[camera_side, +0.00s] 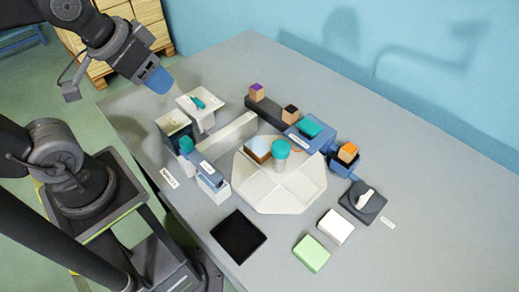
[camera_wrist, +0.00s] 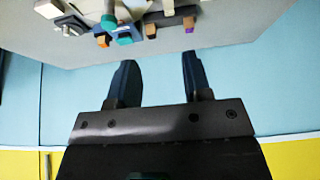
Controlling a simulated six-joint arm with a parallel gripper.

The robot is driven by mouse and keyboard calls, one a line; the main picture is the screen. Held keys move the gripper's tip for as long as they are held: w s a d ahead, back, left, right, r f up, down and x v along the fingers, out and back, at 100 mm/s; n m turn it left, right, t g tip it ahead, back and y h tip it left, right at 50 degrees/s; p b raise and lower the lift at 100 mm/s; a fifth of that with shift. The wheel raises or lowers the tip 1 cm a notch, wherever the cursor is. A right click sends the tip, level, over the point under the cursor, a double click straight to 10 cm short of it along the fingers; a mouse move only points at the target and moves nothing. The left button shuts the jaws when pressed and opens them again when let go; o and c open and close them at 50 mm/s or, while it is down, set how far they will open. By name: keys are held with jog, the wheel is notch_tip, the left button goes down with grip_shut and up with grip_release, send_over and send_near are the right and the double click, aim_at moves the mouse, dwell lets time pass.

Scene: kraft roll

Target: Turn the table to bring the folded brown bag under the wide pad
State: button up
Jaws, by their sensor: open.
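A pale octagonal table (camera_side: 282,200) with raised dividers sits at the middle of the workbench. A brown item with a pale bluish top (camera_side: 258,150) lies in its far-left compartment; I cannot tell for sure that it is the folded bag. A teal round-topped post (camera_side: 281,150) stands beside it, over the table. A teal pad (camera_side: 310,127) lies on a blue block at the table's far right; I cannot tell which part is the wide pad. My gripper (camera_side: 157,80) is high at the upper left, away from the table. Its fingers (camera_wrist: 158,75) are apart and empty in the wrist view.
A dark knob unit (camera_side: 363,201) with a white handle stands right of the table. A black square (camera_side: 238,237), a white block (camera_side: 336,226) and a green block (camera_side: 312,252) lie in front. Pale stations (camera_side: 202,112) stand left. Small coloured-top blocks (camera_side: 257,92) stand behind. The bench's right side is clear.

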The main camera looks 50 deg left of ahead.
dwell(0.3)
jog(key=shift+o, duration=1.3)
jog(key=shift+w+r, duration=0.15)
jog(key=shift+w, duration=0.05)
jog(key=shift+o, duration=1.2)
jog(key=w, duration=0.1)
jog(key=w+d+n+g, duration=0.1)
jog(key=w, duration=0.1)
jog(key=w+d+r+n+g+h, duration=0.1)
jog(key=w, duration=0.1)
jog(key=shift+r, duration=0.1)
jog(key=n+g+h, duration=0.2)
jog(key=n+g, duration=0.5)
send_over(282, 146)
jog(key=w+a, duration=0.4)
notch_tip(282, 146, down, 9)
jog(key=x, duration=1.3)
jog(key=shift+d+f, duration=0.2)
jog(key=c, duration=1.3)
